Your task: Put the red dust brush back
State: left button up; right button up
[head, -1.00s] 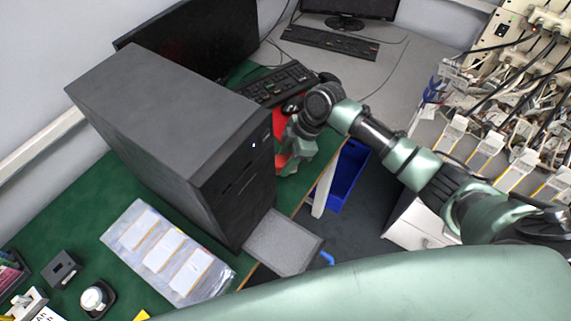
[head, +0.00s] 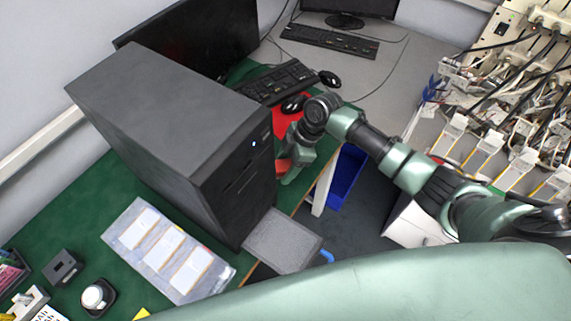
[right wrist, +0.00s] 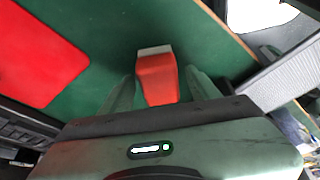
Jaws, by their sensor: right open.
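The red dust brush (right wrist: 158,80), a red block with a pale grey end, lies on the green bench top in the right wrist view. My right gripper (right wrist: 161,90) is open, with one finger on each side of the brush and small gaps showing. In the head view a bit of the red brush (head: 282,166) shows between the black computer tower and my right gripper (head: 292,172); the rest is hidden. Whether the fingers touch it cannot be told. My left gripper is not in view.
A red mat (head: 292,117) lies behind the gripper, with a black mouse (head: 293,104) and keyboard (head: 274,82) nearby. The tall black tower (head: 215,165) stands close on the left. The bench's front edge is near, with a blue bin (head: 348,178) below.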

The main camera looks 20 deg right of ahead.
jog(key=b+v, duration=0.1)
jog(key=v, duration=1.1)
jog(key=shift+r, duration=0.2)
jog(key=shift+f, duration=0.15)
